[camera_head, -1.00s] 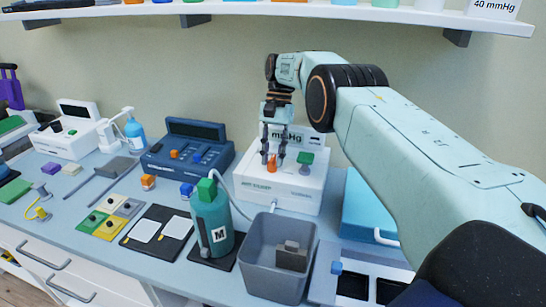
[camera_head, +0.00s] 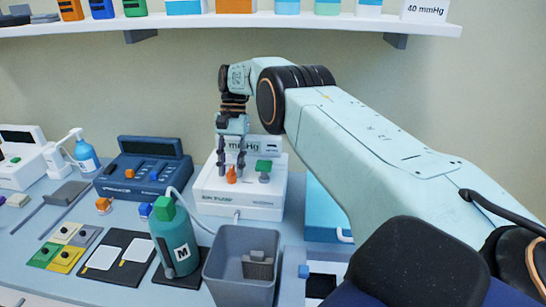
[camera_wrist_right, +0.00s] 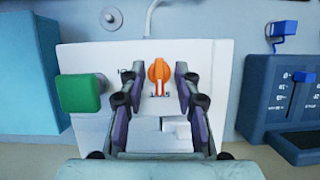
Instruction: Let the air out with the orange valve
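The orange valve (camera_head: 231,175) stands on top of the white device (camera_head: 213,194) with the mmHg display, left of a green knob (camera_head: 264,168). My right gripper (camera_head: 231,172) points down over the device with its fingers on either side of the valve. In the right wrist view the valve (camera_wrist_right: 159,72) shows between the two open fingertips, with gaps on both sides. The green knob (camera_wrist_right: 79,94) is left of the fingers there. My left gripper is not in view.
A green-capped bottle marked M (camera_head: 175,241) and a grey bin (camera_head: 240,248) stand in front of the device. A blue console (camera_head: 146,168) is to its left and a light-blue box (camera_head: 322,212) to its right. A shelf (camera_head: 250,24) runs above.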

